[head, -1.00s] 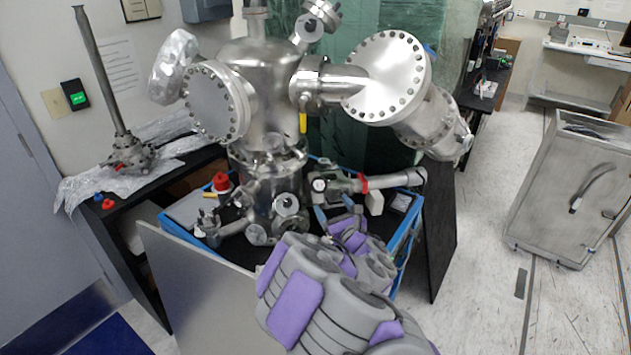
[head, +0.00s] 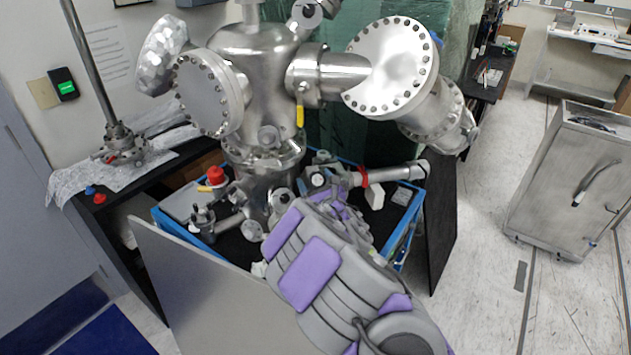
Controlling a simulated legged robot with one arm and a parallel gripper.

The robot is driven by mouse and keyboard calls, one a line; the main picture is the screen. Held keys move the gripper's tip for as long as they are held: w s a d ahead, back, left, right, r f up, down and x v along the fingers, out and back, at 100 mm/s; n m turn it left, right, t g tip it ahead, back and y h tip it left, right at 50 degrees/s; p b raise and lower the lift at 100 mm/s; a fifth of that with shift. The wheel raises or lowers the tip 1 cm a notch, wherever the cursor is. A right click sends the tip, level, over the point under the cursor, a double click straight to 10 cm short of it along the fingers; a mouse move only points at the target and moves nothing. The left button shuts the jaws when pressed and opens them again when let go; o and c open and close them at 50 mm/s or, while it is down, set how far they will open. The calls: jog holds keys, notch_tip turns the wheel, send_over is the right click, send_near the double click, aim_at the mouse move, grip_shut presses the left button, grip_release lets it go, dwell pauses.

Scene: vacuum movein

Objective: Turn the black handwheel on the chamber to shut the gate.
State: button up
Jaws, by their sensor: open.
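The steel chamber (head: 262,85) stands upright in the middle of the head view, with several round bolted flanges. I cannot clearly pick out a black handwheel on it; part of the chamber's lower right side is hidden behind my arm. A steel side tube (head: 395,174) with a red ring runs right from the lower chamber and ends in a dark tip. My gripper (head: 333,190) is at the far end of my grey and purple arm, close to the lower chamber and the tube's left end. Its jaws are open but mostly hidden by the arm, and I cannot tell whether they touch anything.
A blue-edged tray (head: 158,222) surrounds the chamber base. A grey panel (head: 200,290) stands in front on the left. A tall metal post (head: 92,70) stands on the black bench at left. A steel cabinet (head: 560,175) is at right, with open floor (head: 485,215) between.

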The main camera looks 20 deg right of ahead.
jog(key=shift+d, duration=0.5)
jog(key=c, duration=0.6)
jog(key=shift+a+f, duration=0.1)
jog(key=shift+a, duration=0.1)
jog(key=c, duration=0.4)
jog(key=shift+m+h, duration=0.4)
